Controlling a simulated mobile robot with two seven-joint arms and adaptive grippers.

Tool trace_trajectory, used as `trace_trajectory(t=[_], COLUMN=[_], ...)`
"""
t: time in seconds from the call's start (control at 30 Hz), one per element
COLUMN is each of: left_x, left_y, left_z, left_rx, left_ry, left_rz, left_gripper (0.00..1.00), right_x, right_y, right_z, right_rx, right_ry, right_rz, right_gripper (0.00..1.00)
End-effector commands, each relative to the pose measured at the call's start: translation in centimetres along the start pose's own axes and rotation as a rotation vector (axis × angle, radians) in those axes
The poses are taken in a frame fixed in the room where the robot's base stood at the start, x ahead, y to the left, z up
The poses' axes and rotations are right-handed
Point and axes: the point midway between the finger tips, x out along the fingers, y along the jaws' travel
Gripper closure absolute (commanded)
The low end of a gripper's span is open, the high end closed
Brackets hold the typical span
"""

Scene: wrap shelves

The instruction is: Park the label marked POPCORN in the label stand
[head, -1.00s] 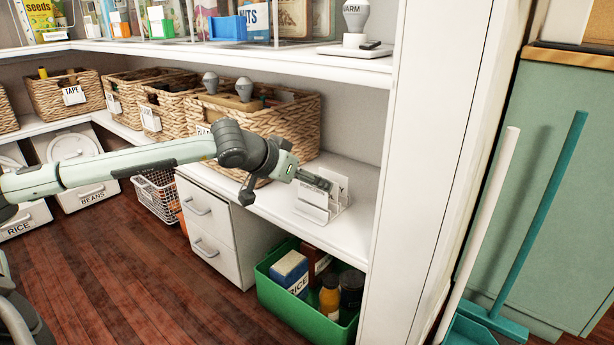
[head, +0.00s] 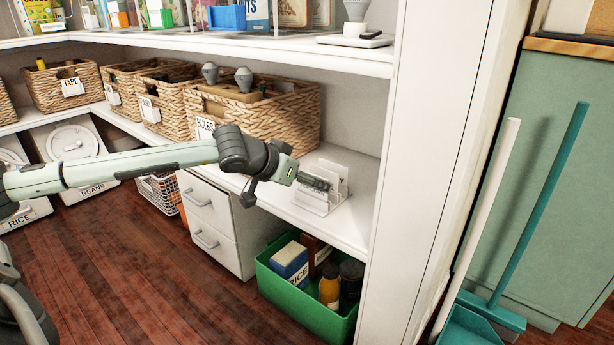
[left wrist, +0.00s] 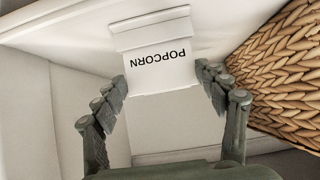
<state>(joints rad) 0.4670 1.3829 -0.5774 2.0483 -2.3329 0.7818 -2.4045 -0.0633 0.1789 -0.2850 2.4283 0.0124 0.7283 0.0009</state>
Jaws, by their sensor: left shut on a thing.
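The white label marked POPCORN (left wrist: 162,62) is between my left fingertips, its text upside down in the left wrist view. My left gripper (head: 325,184) is shut on it, one finger at each side edge. The white label stand (head: 312,205) is on the lower shelf, right of the wicker baskets. My left gripper is at the stand, with a white card (head: 336,169) upright just behind the fingers. I cannot tell whether the held label touches the stand or is seated in it. My right gripper is not in view.
A wicker basket labelled BULBS (head: 290,118) stands left of the stand. The upper shelf (head: 300,60) runs above, and a white upright panel (head: 425,150) closes the right side. A green crate (head: 300,305) with several goods is below. Bare shelf (head: 350,235) lies in front of the stand.

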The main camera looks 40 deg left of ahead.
Motion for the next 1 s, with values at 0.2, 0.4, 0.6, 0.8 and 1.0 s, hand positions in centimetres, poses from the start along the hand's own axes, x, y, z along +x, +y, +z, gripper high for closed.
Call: trace_trajectory(t=[0.2,0.4,0.6,0.8,1.0], left_x=[0.2,0.2,0.2,-0.7,-3.7], left_y=[0.0,0.0,0.0,-0.1,-0.2], left_z=[0.3,0.2,0.2,0.2,0.2], left_rx=[0.0,0.0,0.0,0.002,0.007], left_ry=[0.0,0.0,0.0,0.001,-0.001], left_rz=[0.0,0.0,0.0,-0.002,-0.006], left_gripper=[0.2,0.04,0.04,0.04,0.04], right_x=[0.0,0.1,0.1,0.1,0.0], right_y=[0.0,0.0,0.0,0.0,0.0], right_z=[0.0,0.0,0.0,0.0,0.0], right_rx=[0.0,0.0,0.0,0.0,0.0], right_ry=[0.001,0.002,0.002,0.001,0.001], right_rz=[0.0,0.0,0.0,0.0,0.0], right_gripper=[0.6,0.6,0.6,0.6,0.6])
